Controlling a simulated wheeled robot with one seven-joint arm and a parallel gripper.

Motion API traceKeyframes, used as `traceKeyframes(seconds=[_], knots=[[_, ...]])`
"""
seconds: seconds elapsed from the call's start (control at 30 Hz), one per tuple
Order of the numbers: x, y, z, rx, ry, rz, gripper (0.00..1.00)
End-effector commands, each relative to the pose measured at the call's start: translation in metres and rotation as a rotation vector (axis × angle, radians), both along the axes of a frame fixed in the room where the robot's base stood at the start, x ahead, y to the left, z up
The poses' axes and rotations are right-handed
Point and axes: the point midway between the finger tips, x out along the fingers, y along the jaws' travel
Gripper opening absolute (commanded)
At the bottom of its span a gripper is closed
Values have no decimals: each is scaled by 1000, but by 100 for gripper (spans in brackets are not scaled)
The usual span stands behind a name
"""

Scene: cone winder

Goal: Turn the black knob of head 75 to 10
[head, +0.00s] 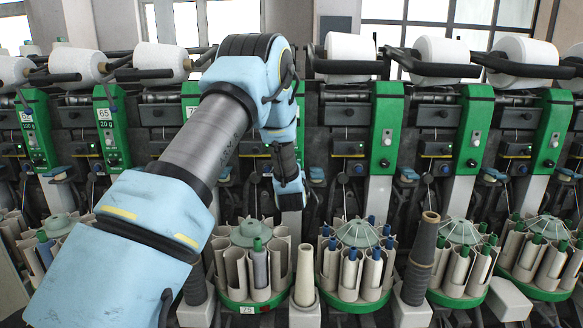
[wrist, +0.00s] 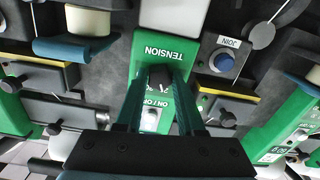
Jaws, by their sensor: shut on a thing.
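The black knob (wrist: 159,74) shows in the wrist view on a green panel (wrist: 185,50), just beside the upside-down word TENSION. My gripper (wrist: 160,82) is shut on the knob, one finger at each side. The knob's pointer and most of its dial marks are hidden or too small to read. In the head view my gripper (head: 290,190) is at the machine front, above a carousel (head: 262,297) whose plate reads 75. My arm and gripper hide the knob and much of that winding head there.
In the wrist view a blue JOIN button (wrist: 224,62) sits right of the panel, and white ON/OFF lettering lies below the knob. In the head view, neighbouring green panels (head: 385,130), a grey cone (head: 422,250) and a cream cone (head: 305,270) stand close by.

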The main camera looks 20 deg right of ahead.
Motion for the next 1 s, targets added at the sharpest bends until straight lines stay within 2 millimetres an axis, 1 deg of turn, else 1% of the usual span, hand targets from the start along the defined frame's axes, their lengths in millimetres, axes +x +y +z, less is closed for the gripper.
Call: traceKeyframes(seconds=[0.03,0.1,0.37,0.57,0.77,1.0], knots=[[0,0,0,0,0,0,5],[0,0,0,0,0,0,0],[0,0,-1,-3,1,0,0],[0,0,-4,-47,14,0,0],[0,1,-7,-159,47,1,0],[0,0,-8,-360,110,-1,0]])
